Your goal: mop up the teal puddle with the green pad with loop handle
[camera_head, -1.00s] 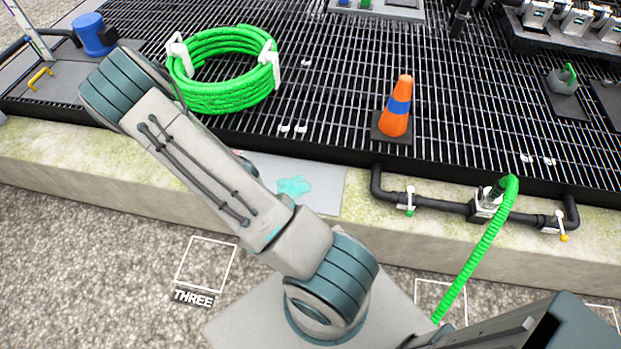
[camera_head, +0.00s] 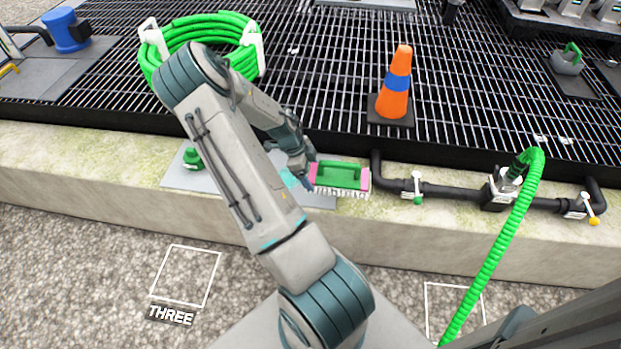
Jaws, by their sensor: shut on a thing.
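The green pad with loop handle (camera_head: 340,178) has pink ends and a pale fringe underneath. My gripper (camera_head: 309,168) is at its left end and shut on it; the fingers are small and partly hidden. The pad is at or above the right end of the grey plate (camera_head: 320,201) on the concrete ledge; I cannot tell whether it touches. The teal puddle (camera_head: 289,180) lies on this plate, left of the pad. My arm and gripper hide part of the puddle.
A green knobbed object (camera_head: 193,158) stands on the plate's left part. An orange cone (camera_head: 396,85) with a blue band stands on the grating behind. A black pipe (camera_head: 450,190) with valves and a green hose (camera_head: 495,255) are to the right. A green hose coil (camera_head: 210,30) lies back left.

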